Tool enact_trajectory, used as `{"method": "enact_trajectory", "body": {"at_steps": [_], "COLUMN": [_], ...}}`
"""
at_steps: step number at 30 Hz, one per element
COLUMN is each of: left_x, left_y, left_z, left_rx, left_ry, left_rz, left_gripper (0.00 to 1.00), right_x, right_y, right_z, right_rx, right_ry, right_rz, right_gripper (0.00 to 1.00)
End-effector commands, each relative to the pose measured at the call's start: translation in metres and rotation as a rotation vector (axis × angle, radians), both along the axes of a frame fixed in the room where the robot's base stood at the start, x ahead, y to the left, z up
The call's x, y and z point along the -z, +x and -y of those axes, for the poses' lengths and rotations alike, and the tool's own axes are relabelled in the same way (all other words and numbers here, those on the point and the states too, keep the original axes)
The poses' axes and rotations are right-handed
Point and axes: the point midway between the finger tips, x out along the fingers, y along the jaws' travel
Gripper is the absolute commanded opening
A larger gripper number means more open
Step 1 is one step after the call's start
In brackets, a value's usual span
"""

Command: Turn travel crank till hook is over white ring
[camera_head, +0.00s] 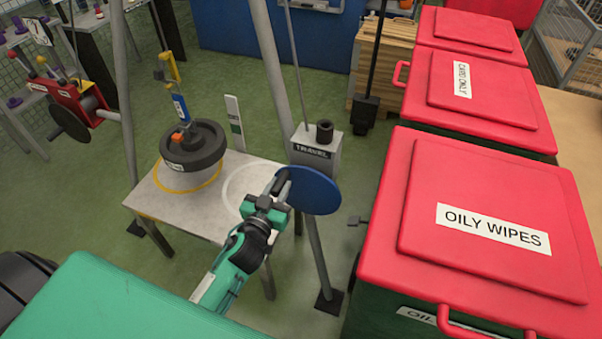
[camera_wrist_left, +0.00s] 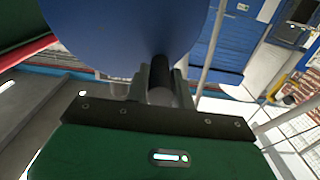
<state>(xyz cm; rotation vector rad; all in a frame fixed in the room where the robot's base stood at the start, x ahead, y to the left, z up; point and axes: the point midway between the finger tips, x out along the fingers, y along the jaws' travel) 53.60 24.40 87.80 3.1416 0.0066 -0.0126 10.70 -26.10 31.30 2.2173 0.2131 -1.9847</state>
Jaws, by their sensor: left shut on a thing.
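The travel crank is a blue disc (camera_head: 312,192) beside the grey box labelled TRAVEL (camera_head: 316,158). My left gripper (camera_head: 281,183) is shut on the dark handle of the crank. In the left wrist view, the blue disc (camera_wrist_left: 120,35) fills the top and the handle (camera_wrist_left: 160,72) sits between the fingers (camera_wrist_left: 158,92). The white ring (camera_head: 228,190) is partly hidden by my gripper. My right gripper is out of view.
The rings are on a small grey table (camera_head: 205,222). Grey frame legs (camera_head: 272,65) stand around it. A red winch (camera_head: 75,103) is at the left. Red-lidded bins, the nearest labelled OILY WIPES (camera_head: 490,265), block the right. A green surface (camera_head: 110,305) is at the front left.

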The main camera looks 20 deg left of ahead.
Motion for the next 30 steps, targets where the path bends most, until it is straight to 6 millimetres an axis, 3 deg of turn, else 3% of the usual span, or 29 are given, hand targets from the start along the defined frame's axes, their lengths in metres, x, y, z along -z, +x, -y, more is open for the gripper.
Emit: {"method": "enact_trajectory", "body": {"at_steps": [7,21,30], "left_x": [-0.002,0.017,0.016], "left_y": [0.001,0.000,0.000], "left_z": [0.001,-0.017,-0.018], "left_rx": [0.004,0.000,0.001], "left_ry": [-0.002,0.000,0.000], "left_rz": [0.009,0.002,0.006], "left_gripper": [0.00,0.00,0.00], "right_x": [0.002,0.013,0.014], "right_y": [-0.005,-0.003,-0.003], "right_z": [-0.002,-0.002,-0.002], "right_rx": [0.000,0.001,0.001], "right_ry": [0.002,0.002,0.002], "right_rz": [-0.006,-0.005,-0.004], "right_gripper": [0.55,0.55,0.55]}}
